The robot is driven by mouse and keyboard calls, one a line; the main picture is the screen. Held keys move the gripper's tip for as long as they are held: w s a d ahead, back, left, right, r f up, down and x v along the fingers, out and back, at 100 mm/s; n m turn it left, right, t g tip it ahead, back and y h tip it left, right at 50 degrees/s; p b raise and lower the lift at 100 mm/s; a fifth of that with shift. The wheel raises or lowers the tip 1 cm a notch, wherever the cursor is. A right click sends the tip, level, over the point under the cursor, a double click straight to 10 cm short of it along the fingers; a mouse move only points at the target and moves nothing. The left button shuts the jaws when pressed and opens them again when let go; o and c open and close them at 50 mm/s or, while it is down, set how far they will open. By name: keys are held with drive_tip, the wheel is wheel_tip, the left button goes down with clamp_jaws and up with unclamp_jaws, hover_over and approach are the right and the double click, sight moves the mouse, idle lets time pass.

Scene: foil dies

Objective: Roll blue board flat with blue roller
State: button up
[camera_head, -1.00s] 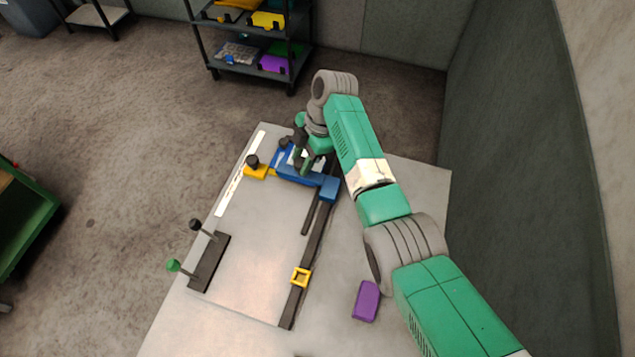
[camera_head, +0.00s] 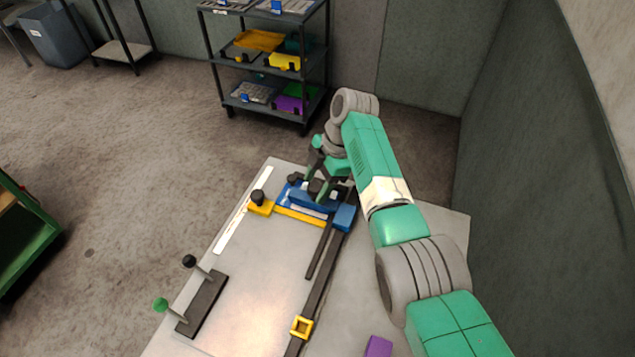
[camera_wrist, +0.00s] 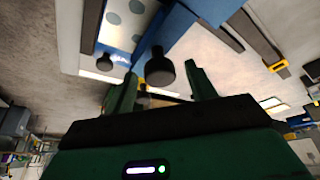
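A blue crossbar (camera_head: 314,202), apparently the blue roller, spans the far part of the table and ends in a blue block (camera_head: 343,217) on a dark rail. Blue and white parts, likely the blue board, show behind it but are mostly hidden. In the wrist view a white panel with grey dots and a blue edge (camera_wrist: 120,18) lies beside a large blue part (camera_wrist: 180,35). My gripper (camera_head: 318,172) is over the far end of this assembly. In the wrist view its fingers (camera_wrist: 160,88) are apart, with a black knob (camera_wrist: 159,68) beyond the gap; contact is unclear.
A yellow bar with a black-knobbed yellow block (camera_head: 261,207) lies just in front of the crossbar. Two knobbed levers stand on a dark base (camera_head: 203,303). A purple block (camera_head: 378,346) is near. The middle tabletop is clear.

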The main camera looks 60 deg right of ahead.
drive_tip(key=p+v, duration=0.1)
drive_tip(key=v, duration=0.7)
drive_tip(key=shift+a+f, duration=0.1)
